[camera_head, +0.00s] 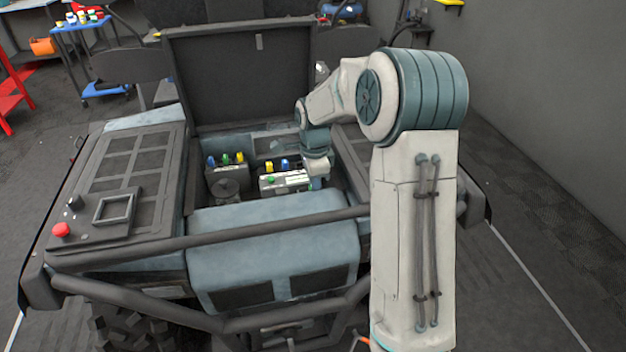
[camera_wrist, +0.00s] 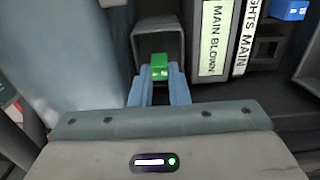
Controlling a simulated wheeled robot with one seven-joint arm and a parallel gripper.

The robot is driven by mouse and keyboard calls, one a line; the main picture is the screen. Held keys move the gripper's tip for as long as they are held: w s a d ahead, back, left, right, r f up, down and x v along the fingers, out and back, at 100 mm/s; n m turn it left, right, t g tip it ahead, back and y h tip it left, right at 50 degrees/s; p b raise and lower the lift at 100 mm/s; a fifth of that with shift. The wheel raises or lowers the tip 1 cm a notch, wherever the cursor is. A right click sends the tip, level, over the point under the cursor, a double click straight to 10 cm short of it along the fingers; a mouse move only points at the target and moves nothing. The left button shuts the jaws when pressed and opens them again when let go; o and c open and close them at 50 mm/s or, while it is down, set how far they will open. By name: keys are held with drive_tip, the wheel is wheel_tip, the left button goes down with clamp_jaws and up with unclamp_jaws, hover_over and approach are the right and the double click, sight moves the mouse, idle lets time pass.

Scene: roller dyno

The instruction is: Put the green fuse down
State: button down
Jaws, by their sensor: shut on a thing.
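The green fuse (camera_wrist: 159,66) is between the fingertips of my gripper (camera_wrist: 158,76) in the wrist view. My gripper is shut on it. Just ahead of the fuse is a small grey open-fronted compartment (camera_wrist: 137,38); I cannot tell whether the fuse touches it. In the head view my gripper (camera_head: 318,181) is low inside the open bay, at the right end of a fuse box with a white label strip (camera_head: 290,180).
Labels reading "MAIN BLOWN" (camera_wrist: 212,38) and "LIGHTS MAIN" (camera_wrist: 246,35) stand right of the compartment. A blue fuse (camera_wrist: 289,10) sits beyond them. Another block with coloured fuses (camera_head: 226,172) stands left in the bay. The raised lid (camera_head: 240,75) stands behind.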

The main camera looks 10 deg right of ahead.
drive_tip(key=shift+f+b, duration=0.5)
drive_tip(key=shift+f, duration=0.1)
drive_tip(key=c, duration=1.7)
unclamp_jaws()
drive_tip(key=shift+r, duration=0.1)
drive_tip(key=shift+r+p, duration=0.6)
wheel_tip(320, 180, up, 11)
drive_tip(key=s+n+t, duration=0.1)
drive_tip(key=s+n, duration=0.5)
drive_tip(key=s, duration=0.3)
drive_tip(key=s+f+n+t, duration=0.1)
drive_tip(key=s+n, duration=0.5)
drive_tip(key=s, duration=0.3)
drive_tip(key=s+a+n, duration=0.1)
drive_tip(key=s+n, duration=0.4)
drive_tip(key=s, duration=0.4)
drive_tip(key=shift+s+f+n+t, duration=0.15)
drive_tip(key=shift+s+n+t, duration=0.1)
drive_tip(key=shift+n+t, duration=0.15)
